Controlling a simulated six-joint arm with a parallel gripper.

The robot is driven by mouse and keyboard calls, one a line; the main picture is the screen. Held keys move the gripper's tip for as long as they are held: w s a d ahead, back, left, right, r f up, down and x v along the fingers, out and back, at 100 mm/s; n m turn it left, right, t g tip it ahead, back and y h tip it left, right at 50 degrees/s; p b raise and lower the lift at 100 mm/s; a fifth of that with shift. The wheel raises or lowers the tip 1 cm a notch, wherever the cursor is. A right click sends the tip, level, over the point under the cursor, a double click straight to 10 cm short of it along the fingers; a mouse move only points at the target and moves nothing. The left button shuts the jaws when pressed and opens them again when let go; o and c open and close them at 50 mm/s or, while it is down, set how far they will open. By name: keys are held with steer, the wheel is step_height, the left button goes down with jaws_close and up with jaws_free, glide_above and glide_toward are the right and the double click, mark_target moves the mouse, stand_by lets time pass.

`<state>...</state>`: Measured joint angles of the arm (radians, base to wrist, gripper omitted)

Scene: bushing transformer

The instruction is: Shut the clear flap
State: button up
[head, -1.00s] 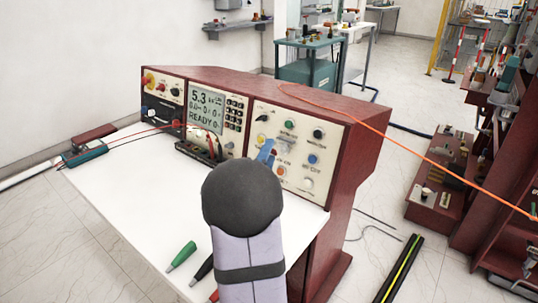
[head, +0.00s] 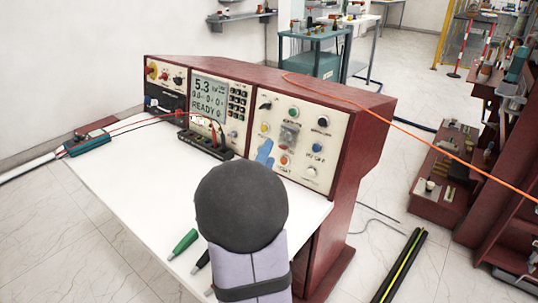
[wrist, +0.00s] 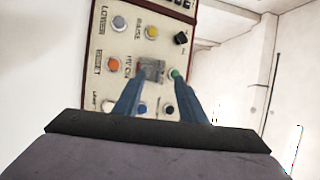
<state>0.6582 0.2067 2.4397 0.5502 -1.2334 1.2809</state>
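The clear flap (head: 289,133) shows as a small greyish see-through square on the right-hand white panel of the red console. In the wrist view the flap (wrist: 152,70) lies just beyond and between the fingertips. I cannot tell its exact angle. My gripper (wrist: 160,80) has two blue fingers standing apart, with nothing seen held between them. In the head view my gripper (head: 266,150) shows as a blue finger in front of the panel, below and left of the flap. My dark, rounded wrist hides the rest. Contact with the flap cannot be made out.
Knobs and coloured buttons surround the flap, including an orange one (wrist: 113,64) and a yellow one (wrist: 151,32). A white worktop (head: 130,205) holds a black terminal block (head: 205,145) and a green probe (head: 183,242). An orange cable (head: 440,165) crosses at the right.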

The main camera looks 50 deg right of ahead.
steer(key=shift+f+b+v, duration=0.15)
steer(key=shift+b+v, duration=0.1)
steer(key=shift+v, duration=0.55)
steer(key=shift+f+b+v, duration=0.2)
steer(key=shift+v, duration=0.55)
steer(key=shift+b, duration=0.35)
